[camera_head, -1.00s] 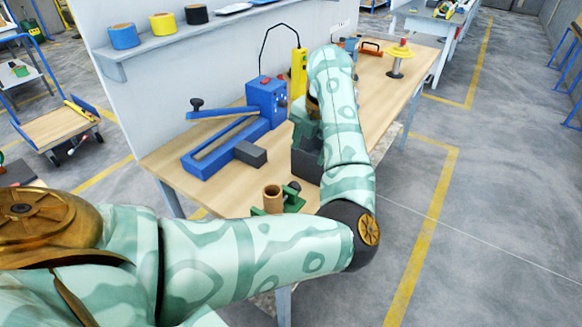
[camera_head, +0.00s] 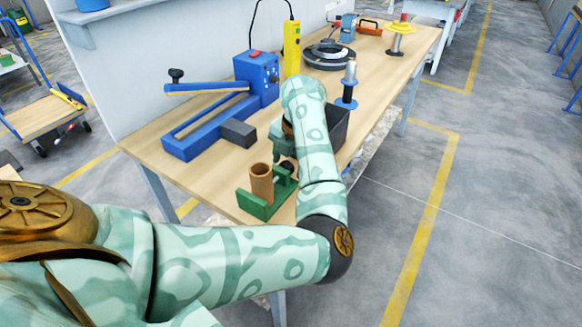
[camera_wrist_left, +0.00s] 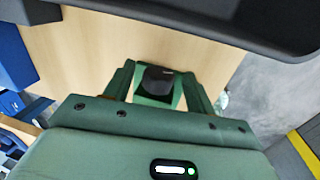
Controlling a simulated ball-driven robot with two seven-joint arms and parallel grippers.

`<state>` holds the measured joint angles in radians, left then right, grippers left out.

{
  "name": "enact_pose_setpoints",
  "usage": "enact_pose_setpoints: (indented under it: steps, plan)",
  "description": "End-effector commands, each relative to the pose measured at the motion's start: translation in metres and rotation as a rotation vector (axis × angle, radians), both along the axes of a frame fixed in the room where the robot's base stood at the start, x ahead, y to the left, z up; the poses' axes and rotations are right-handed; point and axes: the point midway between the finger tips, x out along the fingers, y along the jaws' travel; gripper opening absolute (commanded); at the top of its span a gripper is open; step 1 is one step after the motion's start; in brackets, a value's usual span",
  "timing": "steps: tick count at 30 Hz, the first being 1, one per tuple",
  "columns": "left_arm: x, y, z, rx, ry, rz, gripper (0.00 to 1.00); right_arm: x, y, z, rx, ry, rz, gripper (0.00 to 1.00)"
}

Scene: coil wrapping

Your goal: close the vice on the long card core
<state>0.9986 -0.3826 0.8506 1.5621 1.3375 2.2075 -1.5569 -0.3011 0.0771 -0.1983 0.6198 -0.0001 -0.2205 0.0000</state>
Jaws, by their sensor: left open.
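The long card core (camera_head: 262,182) is a brown tube standing upright in the green vice (camera_head: 258,206) at the bench's near edge. The vice's dark knob (camera_head: 288,172) is on its right side. My left gripper (camera_head: 283,152) reaches down by the knob, partly hidden by my forearm. In the left wrist view, its two green fingers (camera_wrist_left: 158,73) are open, with the dark knob (camera_wrist_left: 156,83) between them. I cannot tell whether they touch it. The core is not clearly seen in that view. My right gripper is not in view.
A dark bin (camera_head: 340,124) stands just behind my left forearm. A blue lever tool (camera_head: 200,135) with a grey block (camera_head: 238,132) lies to the left. A blue-based spindle (camera_head: 347,88) and dark rings (camera_head: 328,56) are farther back. Bare wood lies left of the vice.

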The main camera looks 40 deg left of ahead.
Motion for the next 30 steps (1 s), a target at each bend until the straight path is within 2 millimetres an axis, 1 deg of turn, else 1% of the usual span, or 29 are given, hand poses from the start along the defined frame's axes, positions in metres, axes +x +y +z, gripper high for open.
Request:
enact_pose_setpoints:
  steps: [1, 3, 10, 11, 12, 14, 15, 16, 19, 21, 23, 25, 27, 30]
  plan:
    - [0.000, 0.001, -0.004, 0.001, 0.001, 0.000, 0.55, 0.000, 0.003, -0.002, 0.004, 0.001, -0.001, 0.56]
    - [0.000, 0.001, -0.006, 0.001, 0.000, 0.000, 0.55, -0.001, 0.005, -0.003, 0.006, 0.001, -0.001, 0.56]
    - [0.000, 0.001, -0.005, 0.001, -0.001, 0.000, 0.55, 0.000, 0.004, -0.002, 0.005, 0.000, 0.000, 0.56]
    - [0.000, 0.001, -0.005, 0.001, -0.001, 0.000, 0.53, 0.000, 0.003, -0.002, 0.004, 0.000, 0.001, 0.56]
    - [0.000, 0.001, -0.005, 0.001, -0.001, 0.000, 0.41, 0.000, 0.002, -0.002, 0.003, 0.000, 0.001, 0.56]
    - [0.000, 0.001, -0.005, 0.001, -0.001, 0.000, 0.25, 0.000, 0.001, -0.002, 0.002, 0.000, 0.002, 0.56]
    - [0.000, 0.001, -0.005, 0.001, -0.001, 0.000, 0.14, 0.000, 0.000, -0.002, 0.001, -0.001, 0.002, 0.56]
    - [0.000, 0.001, -0.005, 0.001, -0.001, -0.001, 0.11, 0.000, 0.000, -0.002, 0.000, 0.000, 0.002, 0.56]
    - [0.000, 0.001, -0.005, -0.001, -0.001, -0.001, 0.11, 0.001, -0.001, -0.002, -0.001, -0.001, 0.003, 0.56]
    - [0.000, 0.002, -0.002, -0.018, -0.002, 0.000, 0.10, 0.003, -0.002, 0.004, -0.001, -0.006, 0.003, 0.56]
    - [-0.001, 0.003, 0.002, -0.055, -0.007, -0.001, 0.11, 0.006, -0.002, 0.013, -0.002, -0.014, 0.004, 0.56]
    - [-0.001, 0.004, 0.005, -0.117, -0.016, 0.001, 0.11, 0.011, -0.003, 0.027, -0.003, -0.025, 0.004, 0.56]
    - [-0.001, 0.005, 0.006, -0.190, -0.024, 0.001, 0.11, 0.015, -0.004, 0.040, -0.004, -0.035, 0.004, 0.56]
    - [-0.001, 0.007, 0.004, -0.285, -0.034, -0.001, 0.11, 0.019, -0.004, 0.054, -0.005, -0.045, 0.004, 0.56]
